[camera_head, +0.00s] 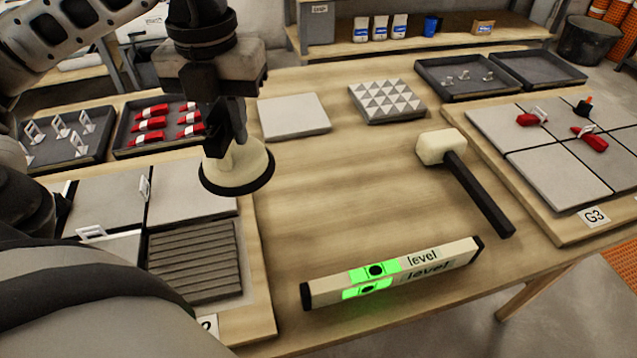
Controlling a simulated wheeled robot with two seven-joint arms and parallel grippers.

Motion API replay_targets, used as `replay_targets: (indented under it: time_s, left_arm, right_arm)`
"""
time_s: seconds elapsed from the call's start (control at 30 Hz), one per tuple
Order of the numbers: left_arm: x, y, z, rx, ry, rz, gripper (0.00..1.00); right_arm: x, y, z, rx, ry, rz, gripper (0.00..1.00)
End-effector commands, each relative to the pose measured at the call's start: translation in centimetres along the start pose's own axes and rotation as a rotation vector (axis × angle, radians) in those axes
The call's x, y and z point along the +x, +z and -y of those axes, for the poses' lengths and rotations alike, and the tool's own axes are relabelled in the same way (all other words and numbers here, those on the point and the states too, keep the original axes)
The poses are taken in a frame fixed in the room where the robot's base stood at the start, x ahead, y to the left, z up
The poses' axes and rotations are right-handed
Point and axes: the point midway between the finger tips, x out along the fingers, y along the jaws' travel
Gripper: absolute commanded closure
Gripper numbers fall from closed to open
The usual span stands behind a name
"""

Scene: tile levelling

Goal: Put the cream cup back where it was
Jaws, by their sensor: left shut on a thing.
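The cream cup (250,170) is a round suction cup with a dark rim and a cream stem. It hangs rim-down at the left of the table in the head view. My left gripper (229,146) points down and is shut on the stem of the cup. The cup overlaps the edge of the tiled board (257,290) in the picture; I cannot tell whether its rim touches anything. The fingertips are partly hidden by the gripper body. My right gripper is not in view.
A spirit level (440,255) and a mallet (475,185) lie on the table. A grey tile (293,116) and a patterned tile (386,101) lie behind. Trays (118,140) with red wedges and white clips stand at left. The middle of the table is bare.

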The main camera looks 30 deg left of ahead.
Motion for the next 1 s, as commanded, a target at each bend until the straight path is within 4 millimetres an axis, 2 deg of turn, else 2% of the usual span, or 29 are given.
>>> replay_targets:
  time_s: [0.17, 0.37, 0.5, 0.63, 0.87, 1.0]
  left_arm:
    - [1.3, 2.1, 3.1, -0.001, -0.007, -0.005, 1.0]
    - [3.5, 5.0, 7.0, -0.001, -0.005, -0.004, 1.0]
    - [6.3, 6.3, 8.6, -0.003, -0.002, -0.004, 1.0]
    - [8.0, 7.1, 9.7, -0.003, -0.001, -0.002, 1.0]
    - [9.2, 7.8, 10.4, -0.002, -0.003, -0.001, 1.0]
    - [11.0, 7.9, 10.7, -0.003, 0.001, -0.004, 1.0]
  right_arm:
    - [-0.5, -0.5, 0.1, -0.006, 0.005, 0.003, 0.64]
    - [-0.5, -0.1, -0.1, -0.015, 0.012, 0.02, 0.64]
    - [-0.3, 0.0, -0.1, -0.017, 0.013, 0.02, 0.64]
    - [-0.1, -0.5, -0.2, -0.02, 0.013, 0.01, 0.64]
    - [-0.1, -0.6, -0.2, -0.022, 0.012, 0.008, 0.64]
    - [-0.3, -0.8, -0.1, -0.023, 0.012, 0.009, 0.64]
